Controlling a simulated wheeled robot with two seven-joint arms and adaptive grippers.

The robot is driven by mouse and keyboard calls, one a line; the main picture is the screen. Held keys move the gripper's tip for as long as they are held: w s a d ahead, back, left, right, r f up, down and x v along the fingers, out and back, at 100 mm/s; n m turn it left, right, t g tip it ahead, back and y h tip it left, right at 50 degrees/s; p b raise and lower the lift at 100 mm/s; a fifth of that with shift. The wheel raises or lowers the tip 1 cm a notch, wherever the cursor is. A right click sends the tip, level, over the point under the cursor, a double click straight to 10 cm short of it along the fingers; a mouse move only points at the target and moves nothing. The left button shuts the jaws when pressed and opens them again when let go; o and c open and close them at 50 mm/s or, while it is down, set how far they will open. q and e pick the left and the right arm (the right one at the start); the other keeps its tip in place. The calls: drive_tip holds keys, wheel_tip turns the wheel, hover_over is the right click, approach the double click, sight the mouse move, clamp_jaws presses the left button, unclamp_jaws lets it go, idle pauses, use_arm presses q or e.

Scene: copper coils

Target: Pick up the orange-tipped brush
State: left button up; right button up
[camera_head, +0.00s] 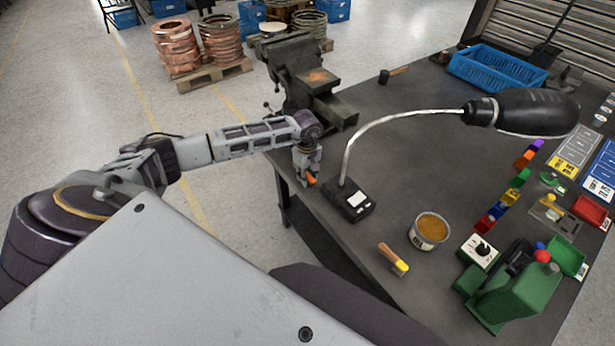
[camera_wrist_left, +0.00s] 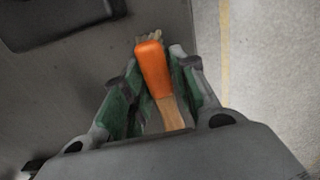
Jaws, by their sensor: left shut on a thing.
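The orange-tipped brush (camera_wrist_left: 154,70) shows in the left wrist view between the fingers of my left gripper (camera_wrist_left: 160,85). It has an orange end and a wooden part running back toward the palm. In the head view my left gripper (camera_head: 310,172) points down at the left edge of the table, just left of the lamp base. The orange end of the brush (camera_head: 311,179) shows at its fingertips. The gripper is shut on the brush. Whether the brush touches the tabletop cannot be told. My right gripper is not in view.
The lamp base (camera_head: 348,201) stands close right of my left gripper, its arm arching right. A vise (camera_head: 305,75) sits behind. The table's middle is clear.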

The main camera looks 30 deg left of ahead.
use_arm(q)
drive_tip(key=shift+r, duration=0.15)
wheel_tip(320, 180, up, 8)
drive_tip(key=shift+b, duration=0.6)
drive_tip(key=shift+r, duration=0.85)
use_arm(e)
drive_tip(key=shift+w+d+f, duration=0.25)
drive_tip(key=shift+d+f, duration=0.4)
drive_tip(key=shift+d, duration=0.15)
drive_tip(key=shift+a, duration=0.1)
use_arm(q)
drive_tip(key=o, duration=0.4)
drive_tip(key=shift+c, duration=1.3)
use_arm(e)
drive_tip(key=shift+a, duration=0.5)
